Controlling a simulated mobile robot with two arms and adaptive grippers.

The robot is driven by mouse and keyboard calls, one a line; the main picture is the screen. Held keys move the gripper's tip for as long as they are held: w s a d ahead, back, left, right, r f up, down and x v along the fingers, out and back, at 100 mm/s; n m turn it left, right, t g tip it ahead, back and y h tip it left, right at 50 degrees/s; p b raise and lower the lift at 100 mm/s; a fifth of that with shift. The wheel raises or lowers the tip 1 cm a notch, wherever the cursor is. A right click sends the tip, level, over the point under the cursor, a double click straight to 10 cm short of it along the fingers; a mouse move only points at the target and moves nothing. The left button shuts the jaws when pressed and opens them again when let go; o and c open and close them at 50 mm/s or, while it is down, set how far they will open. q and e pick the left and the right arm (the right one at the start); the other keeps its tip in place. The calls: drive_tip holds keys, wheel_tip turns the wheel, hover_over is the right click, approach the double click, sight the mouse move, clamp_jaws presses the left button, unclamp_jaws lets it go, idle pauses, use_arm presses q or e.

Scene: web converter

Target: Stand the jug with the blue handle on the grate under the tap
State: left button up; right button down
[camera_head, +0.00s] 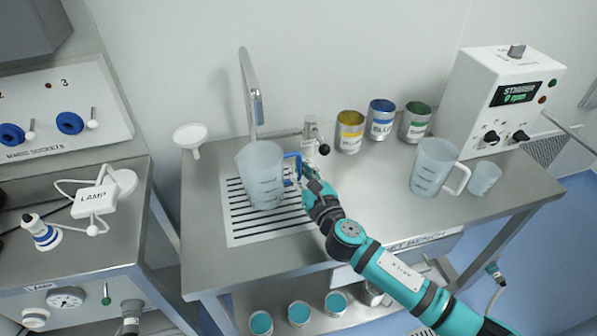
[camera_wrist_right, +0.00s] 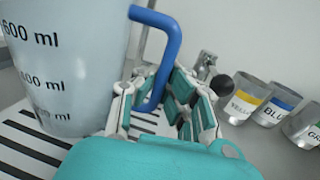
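The translucent jug (camera_head: 262,178) with the blue handle (camera_head: 291,168) stands upright on the slotted grate (camera_head: 240,226). The tap (camera_head: 249,85) rises behind it, its spout end above the jug's back rim. In the right wrist view the jug (camera_wrist_right: 62,70) fills the left side, with its blue handle (camera_wrist_right: 168,50) towards my fingers. My right gripper (camera_head: 305,178) is at the handle. In its wrist view the fingers (camera_wrist_right: 165,95) are apart, with the handle's lower part between them and a gap visible. My left gripper is not in view.
A second jug with a white handle (camera_head: 432,168) and a small beaker (camera_head: 484,179) stand at right. Several paint tins (camera_head: 381,119) line the back, near a small valve (camera_head: 313,135). A white funnel (camera_head: 190,136) is left of the tap. The bench's front middle is clear.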

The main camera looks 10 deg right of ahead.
drive_tip(key=shift+w+d+f, duration=0.1)
drive_tip(key=shift+w+d, duration=0.05)
drive_tip(key=shift+w, duration=0.9)
drive_tip(key=shift+f+b, duration=0.65)
drive_tip(key=shift+f, duration=1.1)
drive_tip(key=shift+f, duration=0.15)
drive_tip(key=c, duration=1.5)
unclamp_jaws()
